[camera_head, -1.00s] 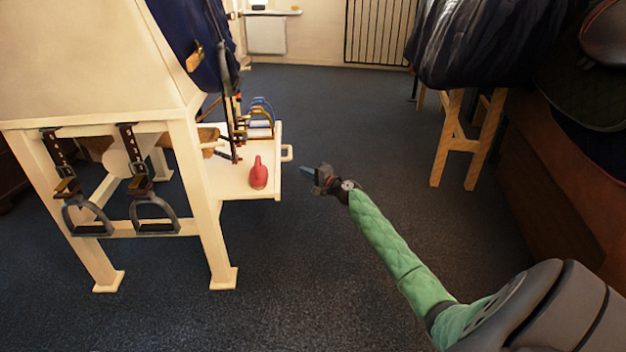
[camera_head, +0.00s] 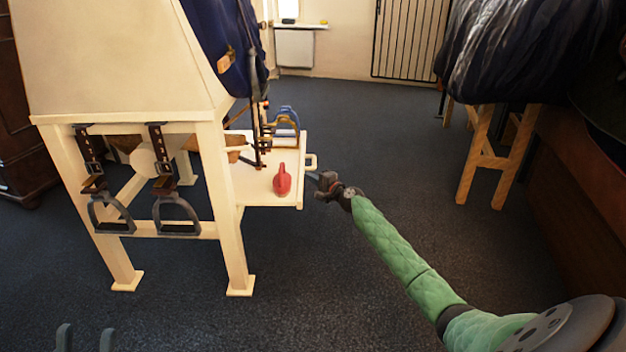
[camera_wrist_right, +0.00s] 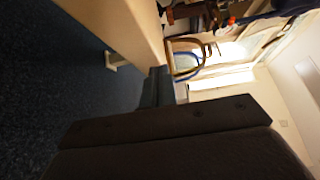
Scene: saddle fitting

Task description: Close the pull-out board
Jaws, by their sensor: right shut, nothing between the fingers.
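The cream pull-out board (camera_head: 250,188) sticks out to the right from under the cream saddle stand (camera_head: 216,160). Its small handle (camera_head: 311,162) is on its right edge. A red pear-shaped object (camera_head: 282,180) and several upright stirrup-like pieces (camera_head: 285,122) are on the board. My right gripper (camera_head: 311,177) is shut and empty, just beside the board's right edge, below the handle in the picture. I cannot tell whether it touches. In the right wrist view, its fingers (camera_wrist_right: 157,88) point at the board's pale edge (camera_wrist_right: 125,25). My left gripper (camera_head: 86,342) is open and empty at the bottom left.
Two stirrups (camera_head: 176,216) hang on straps at the stand's near side. A wooden trestle (camera_head: 488,160) under a dark cover stands at the right. A dark cabinet (camera_head: 22,150) is at the left. The floor (camera_head: 380,130) right of the board is clear.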

